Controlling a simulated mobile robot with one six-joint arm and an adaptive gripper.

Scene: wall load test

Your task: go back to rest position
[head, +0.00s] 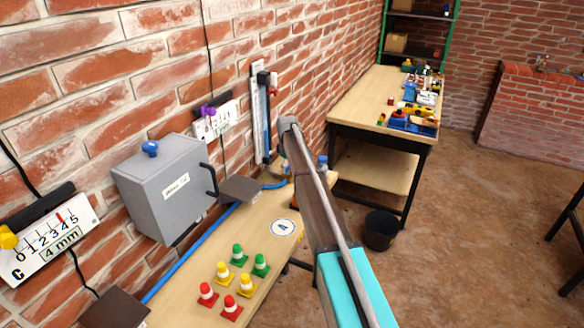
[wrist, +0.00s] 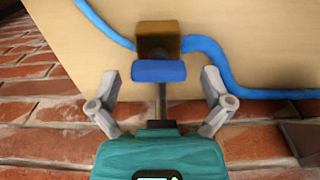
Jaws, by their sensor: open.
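My gripper (wrist: 160,75) shows in the wrist view with its two grey fingers spread apart. A blue block-shaped part (wrist: 158,71) on a dark stem lies between the fingertips in the picture, with gaps to both fingers. A brown block (wrist: 158,40) is just beyond it, over the light wooden bench (wrist: 240,45). I cannot tell how far the blue part is from my fingers. In the head view my arm reaches over the narrow wooden bench (head: 255,240) by the brick wall, and the arm hides my gripper there.
Red, yellow and green cones (head: 228,280) stand on the bench near a round "A" mark (head: 285,228). A grey box (head: 165,185) and gauges (head: 45,240) are on the wall. A blue hose (head: 185,258) runs along it. A cluttered table (head: 365,100) and black bin (head: 380,230) stand beyond.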

